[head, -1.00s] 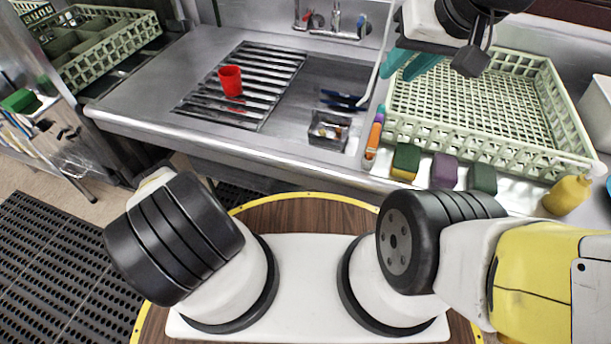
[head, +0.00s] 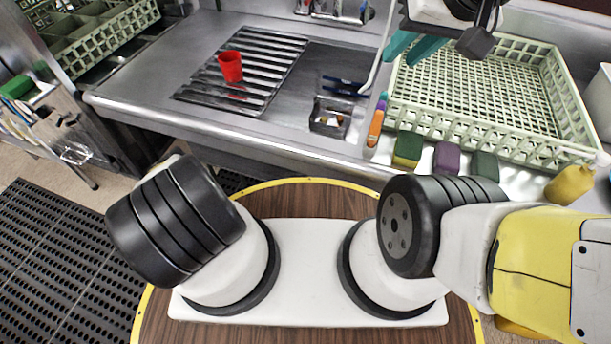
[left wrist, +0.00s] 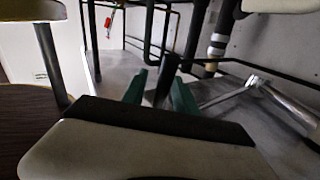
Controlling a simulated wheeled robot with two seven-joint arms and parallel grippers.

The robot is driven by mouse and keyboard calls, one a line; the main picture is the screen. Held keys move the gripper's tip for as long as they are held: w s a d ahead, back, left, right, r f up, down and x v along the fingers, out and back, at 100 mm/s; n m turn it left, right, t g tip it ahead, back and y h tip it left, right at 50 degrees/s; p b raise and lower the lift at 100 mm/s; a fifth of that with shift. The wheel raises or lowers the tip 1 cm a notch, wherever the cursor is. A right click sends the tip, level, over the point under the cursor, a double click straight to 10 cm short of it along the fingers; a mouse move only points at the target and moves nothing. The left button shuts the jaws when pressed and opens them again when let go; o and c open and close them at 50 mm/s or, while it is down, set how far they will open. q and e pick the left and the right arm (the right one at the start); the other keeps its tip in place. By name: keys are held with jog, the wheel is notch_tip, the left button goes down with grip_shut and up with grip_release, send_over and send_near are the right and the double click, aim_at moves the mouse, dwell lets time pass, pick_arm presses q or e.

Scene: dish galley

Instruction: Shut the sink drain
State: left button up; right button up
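No sink drain can be made out for certain in the head view; the steel sink basin (head: 300,95) is partly hidden. The left wrist view looks among pipes and bars, where a shiny metal cylinder (left wrist: 287,105) joins a thin metal rod (left wrist: 225,97). My left gripper (left wrist: 160,90) shows its two teal fingers apart, with a dark bar between or behind them; I cannot tell whether they touch it. The left gripper is out of the head view. My right gripper (head: 412,48) is open and empty above the left side of the pale green rack.
A red cup (head: 231,66) stands on the slatted drainboard (head: 262,80). The pale green rack (head: 470,138) fills the right counter, with several sponges (head: 447,158) and a yellow bottle (head: 570,184) before it. A small metal basket (head: 330,118) sits at the sink. Dark pipes (left wrist: 210,45) crowd the left wrist view.

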pick_arm(q)
grip_shut()
dwell(1.3)
